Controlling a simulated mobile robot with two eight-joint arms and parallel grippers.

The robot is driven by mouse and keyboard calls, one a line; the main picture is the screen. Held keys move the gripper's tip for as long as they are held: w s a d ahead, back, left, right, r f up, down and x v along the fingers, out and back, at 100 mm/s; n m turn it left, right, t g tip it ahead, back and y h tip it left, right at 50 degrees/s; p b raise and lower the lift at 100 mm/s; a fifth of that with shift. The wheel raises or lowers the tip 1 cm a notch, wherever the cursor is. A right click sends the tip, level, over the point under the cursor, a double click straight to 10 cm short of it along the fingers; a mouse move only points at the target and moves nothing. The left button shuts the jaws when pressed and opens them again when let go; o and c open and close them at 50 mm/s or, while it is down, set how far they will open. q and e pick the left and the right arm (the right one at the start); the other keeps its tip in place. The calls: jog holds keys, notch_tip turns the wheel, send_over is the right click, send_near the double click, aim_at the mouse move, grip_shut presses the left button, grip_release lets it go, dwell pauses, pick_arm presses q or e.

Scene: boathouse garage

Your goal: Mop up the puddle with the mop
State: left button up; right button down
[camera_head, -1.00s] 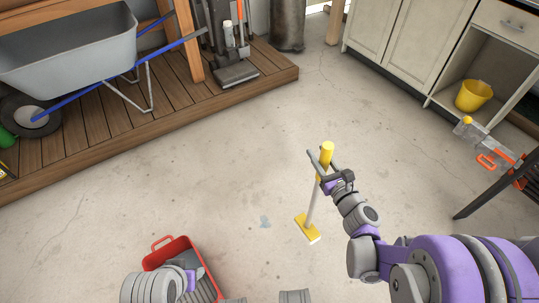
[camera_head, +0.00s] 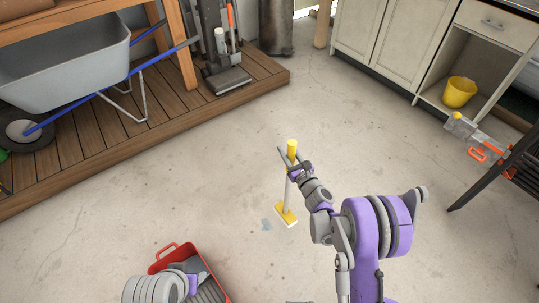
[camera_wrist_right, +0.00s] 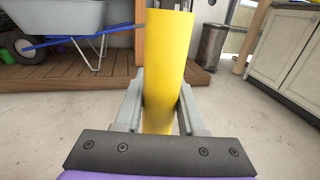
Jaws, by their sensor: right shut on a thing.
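The mop (camera_head: 288,190) has a yellow grip at the top, a pale shaft and a flat yellow and white head at the floor. My right gripper (camera_head: 291,158) is shut on the yellow grip, which also fills the middle of the right wrist view (camera_wrist_right: 158,75). The mop stands nearly upright. The puddle (camera_head: 267,224) is a small bluish patch on the concrete floor, just left of the mop head and apart from it. My left arm shows at the bottom left, over the red container; its gripper fingers cannot be made out.
A red container (camera_head: 168,259) with dark ribbed contents is at the bottom. A wheelbarrow (camera_head: 70,65) stands on a wooden deck (camera_head: 150,130) at the left. A yellow bucket (camera_head: 459,92) sits in the cabinet at the right. An orange-handled tool (camera_head: 478,148) is nearby. The floor around the puddle is clear.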

jog(key=w+a+f+y, duration=0.1)
jog(key=w+a+f, duration=0.2)
jog(key=a+f, duration=0.3)
jog(key=shift+w+f+n+p, duration=0.15)
jog(key=shift+f+n+p, duration=0.15)
jog(key=shift+p, duration=0.1)
jog(key=shift+a, duration=0.1)
jog(key=s+a+f+b, duration=0.1)
jog(key=s+a+f, duration=0.3)
jog(key=a, duration=0.4)
jog(key=shift+s+a+f, duration=0.3)
jog(key=shift+s+f, duration=0.1)
jog(key=shift+s, duration=0.5)
jog(key=shift+f+b, duration=0.45)
jog(key=shift+f, duration=0.2)
dwell(1.0)
